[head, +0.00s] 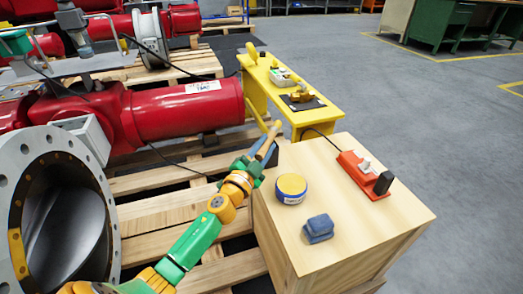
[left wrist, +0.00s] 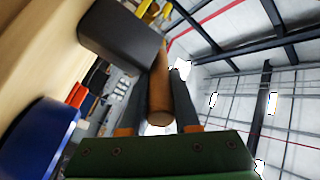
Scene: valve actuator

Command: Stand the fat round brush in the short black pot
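A tan-handled brush (head: 269,138) is in my left gripper (head: 262,154) at the left edge of the wooden crate. In the left wrist view its brown round handle (left wrist: 160,98) lies between the two fingers of my left gripper (left wrist: 159,118), which look closed on it. The brush slants; its bristle end is hard to make out. A dark pot-like block (left wrist: 120,36) stands on the wood close to the handle in the left wrist view. In the head view my gripper largely covers that spot. My right gripper is not in view.
A yellow bench (head: 325,117) stands behind. Red actuators and pallets lie left.

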